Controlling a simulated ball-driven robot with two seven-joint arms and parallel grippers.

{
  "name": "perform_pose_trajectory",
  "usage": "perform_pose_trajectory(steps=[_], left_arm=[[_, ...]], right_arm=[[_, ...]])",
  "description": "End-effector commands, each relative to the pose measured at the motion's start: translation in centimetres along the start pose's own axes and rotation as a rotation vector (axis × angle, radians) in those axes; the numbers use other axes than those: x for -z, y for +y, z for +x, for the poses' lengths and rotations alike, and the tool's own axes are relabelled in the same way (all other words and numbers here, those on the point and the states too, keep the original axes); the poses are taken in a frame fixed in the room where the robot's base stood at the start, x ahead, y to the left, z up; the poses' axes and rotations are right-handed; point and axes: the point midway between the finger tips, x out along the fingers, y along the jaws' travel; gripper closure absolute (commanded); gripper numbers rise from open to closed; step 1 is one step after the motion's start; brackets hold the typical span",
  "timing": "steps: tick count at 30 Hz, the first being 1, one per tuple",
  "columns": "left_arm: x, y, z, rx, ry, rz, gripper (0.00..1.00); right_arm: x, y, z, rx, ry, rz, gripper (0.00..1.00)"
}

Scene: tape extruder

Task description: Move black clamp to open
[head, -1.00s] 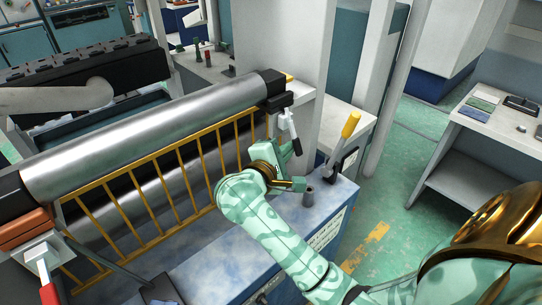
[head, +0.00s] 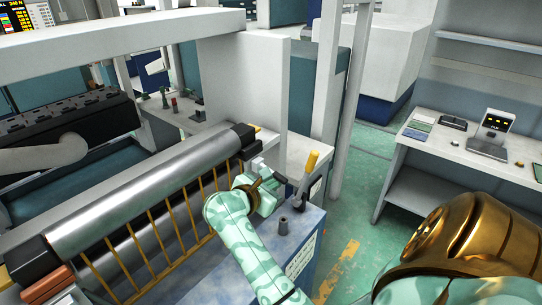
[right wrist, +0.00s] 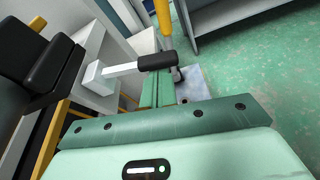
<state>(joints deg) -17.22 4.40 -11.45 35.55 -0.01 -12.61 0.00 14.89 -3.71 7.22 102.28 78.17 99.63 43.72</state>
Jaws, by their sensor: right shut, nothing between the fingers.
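The black clamp (head: 243,136) is a dark block at the far right end of the steel roller. Its pale lever with a dark end (head: 259,164) sticks out beside my right gripper (head: 272,188). In the right wrist view the black clamp (right wrist: 45,65) fills the left side, and its lever (right wrist: 118,70) points right, its dark end by the fingertips. My right gripper (right wrist: 157,84) has its green fingers together with nothing between them. I cannot tell whether it touches the lever. My left gripper is out of view.
A yellow-handled lever (head: 311,164) stands just right of the gripper, above the blue cabinet (head: 290,240). A yellow guard rail (head: 180,222) runs along the roller (head: 150,190). An orange clamp (head: 62,281) is at the near left. Green floor (head: 350,215) is clear at right.

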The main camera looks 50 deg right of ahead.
Motion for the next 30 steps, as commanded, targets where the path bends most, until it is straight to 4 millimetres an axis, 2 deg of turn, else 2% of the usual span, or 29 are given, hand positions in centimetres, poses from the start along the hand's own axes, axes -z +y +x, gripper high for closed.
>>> perform_pose_trajectory(steps=[3, 30], left_arm=[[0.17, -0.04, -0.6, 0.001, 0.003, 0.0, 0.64], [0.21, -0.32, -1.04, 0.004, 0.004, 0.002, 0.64]], right_arm=[[-0.52, -0.02, -0.22, 0.021, 0.001, -0.06, 1.0], [-1.08, -0.03, -0.39, 0.018, -0.002, -0.052, 1.0]])
